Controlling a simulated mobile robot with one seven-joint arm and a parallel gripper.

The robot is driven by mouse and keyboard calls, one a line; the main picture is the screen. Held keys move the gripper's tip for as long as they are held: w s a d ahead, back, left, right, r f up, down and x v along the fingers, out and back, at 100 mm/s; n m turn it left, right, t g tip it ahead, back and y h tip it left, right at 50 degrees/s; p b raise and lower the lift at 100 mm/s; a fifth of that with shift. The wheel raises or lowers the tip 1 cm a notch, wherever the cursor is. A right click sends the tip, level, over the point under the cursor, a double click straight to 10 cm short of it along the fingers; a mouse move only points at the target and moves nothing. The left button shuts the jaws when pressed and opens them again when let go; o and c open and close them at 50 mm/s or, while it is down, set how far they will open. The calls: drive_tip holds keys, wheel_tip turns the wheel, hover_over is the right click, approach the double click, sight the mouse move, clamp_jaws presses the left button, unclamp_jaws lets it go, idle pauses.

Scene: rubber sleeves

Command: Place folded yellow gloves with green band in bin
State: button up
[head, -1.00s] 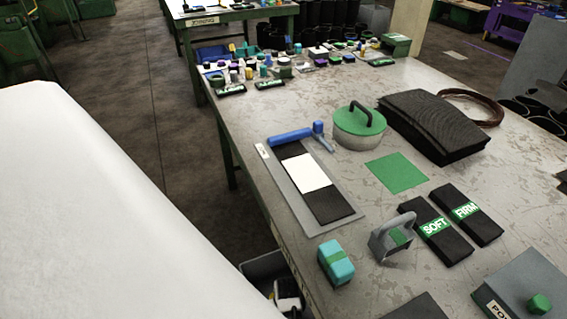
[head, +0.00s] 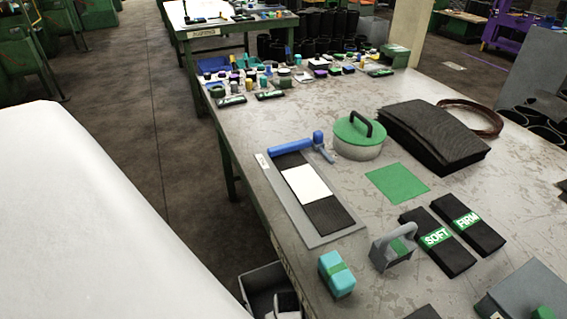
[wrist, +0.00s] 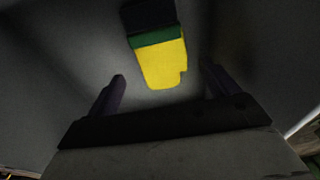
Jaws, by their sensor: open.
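The folded yellow gloves (wrist: 163,65) show in the wrist view with a green band (wrist: 158,37) across them and a dark part above the band. They lie on or against a plain grey surface. My gripper (wrist: 162,77) is open, its two dark fingers spread wide on either side of the gloves' lower end. I cannot tell how far the gloves are from the fingers. In the head view, a grey bin (head: 262,279) stands low beside the table's left edge, with dark and pale contents partly cut off by the frame. The gripper and gloves are not seen there.
The worktable (head: 330,105) holds a green-lidded pot (head: 359,138), a blue roller (head: 290,145), a teal block (head: 336,274), a grey handled tool (head: 395,250) and black SOFT (head: 438,243) and FIRM (head: 467,223) pads. A large white surface (head: 90,220) fills the left. Dark floor lies between.

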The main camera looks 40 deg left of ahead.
wheel_tip(320, 180, up, 9)
drive_tip(key=shift+s+d+f+p, duration=0.15)
drive_tip(key=shift+s+d+p, duration=0.05)
drive_tip(key=shift+d+p, duration=0.25)
